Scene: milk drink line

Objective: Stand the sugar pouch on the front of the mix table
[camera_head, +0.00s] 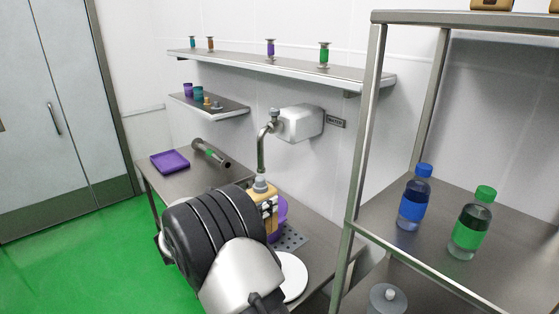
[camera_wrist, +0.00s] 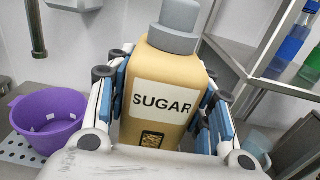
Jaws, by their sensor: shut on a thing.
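The sugar pouch (camera_wrist: 165,85) is tan with a grey cap and a white label reading SUGAR. My gripper (camera_wrist: 168,100) is shut on it, with a finger on each side, in the wrist view. In the head view the pouch (camera_head: 262,193) shows upright above the steel mix table (camera_head: 190,183), partly hidden behind my arm and gripper (camera_head: 268,208). I cannot tell whether its base touches the table.
A purple bucket (camera_wrist: 48,120) stands on a perforated plate (camera_head: 292,241) under the water tap (camera_head: 262,150). A white round plate (camera_head: 293,275) lies nearer. A purple tray (camera_head: 169,162) and a metal tube (camera_head: 211,152) lie at the table's far end. A steel rack (camera_head: 352,230) stands right.

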